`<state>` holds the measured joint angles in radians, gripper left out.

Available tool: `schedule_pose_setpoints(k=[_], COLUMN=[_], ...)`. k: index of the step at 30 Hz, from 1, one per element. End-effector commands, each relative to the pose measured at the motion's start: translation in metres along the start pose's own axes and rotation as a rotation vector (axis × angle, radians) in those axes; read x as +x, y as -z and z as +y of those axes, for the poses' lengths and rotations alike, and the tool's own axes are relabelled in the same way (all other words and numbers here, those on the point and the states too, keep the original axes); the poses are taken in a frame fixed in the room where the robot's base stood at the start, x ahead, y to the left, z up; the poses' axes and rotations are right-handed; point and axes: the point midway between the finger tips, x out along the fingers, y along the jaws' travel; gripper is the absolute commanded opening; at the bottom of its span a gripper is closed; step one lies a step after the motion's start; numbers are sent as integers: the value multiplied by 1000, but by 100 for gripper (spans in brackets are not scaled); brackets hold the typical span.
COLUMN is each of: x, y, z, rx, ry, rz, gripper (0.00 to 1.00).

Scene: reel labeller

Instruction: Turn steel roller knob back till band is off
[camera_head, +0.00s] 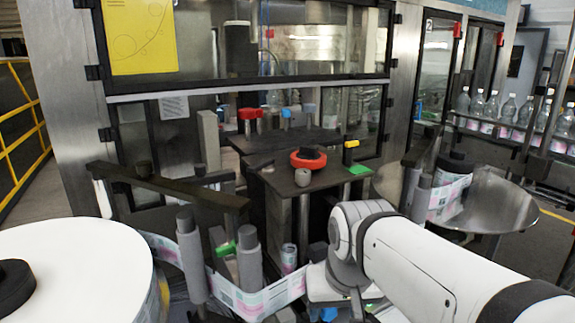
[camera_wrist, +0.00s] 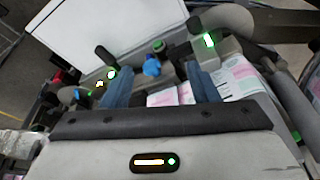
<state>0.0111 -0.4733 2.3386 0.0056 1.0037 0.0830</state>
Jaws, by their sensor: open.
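The printed label band (camera_head: 262,300), white with pink and green, runs from the big white reel (camera_head: 75,262) past upright grey rollers (camera_head: 249,260). Its contact with the steel roller is not clear. In the wrist view, my gripper (camera_wrist: 160,85) is open with its two blue-grey fingers apart. A blue knob (camera_wrist: 152,67) and part of the band (camera_wrist: 172,96) show between and beyond them.
My white arm covers the lower right of the head view. A round steel table (camera_head: 500,205) is at the right, with bottles (camera_head: 493,108) behind it. Red, blue and yellow knobs (camera_head: 351,144) stand around the dark plate. A glazed guard (camera_head: 300,45) hangs above.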

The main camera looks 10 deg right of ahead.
Motion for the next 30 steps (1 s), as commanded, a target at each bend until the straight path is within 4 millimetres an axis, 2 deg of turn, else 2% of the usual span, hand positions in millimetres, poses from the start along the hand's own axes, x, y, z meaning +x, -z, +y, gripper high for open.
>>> schedule_pose_setpoints(k=[1,9,15,18,21,24,30], x=[-16,-90,-127,-140,-148,-153,-154], y=[25,150,228,259,281,295,305], z=[-2,-14,-23,-26,-29,-30,-31], rx=[49,407,668,789,892,967,1038], ry=[-2,-35,-78,-104,-129,-148,-168], rz=[-11,-105,-165,-189,-208,-221,-232], gripper=[54,54,54,54,54,54,54])
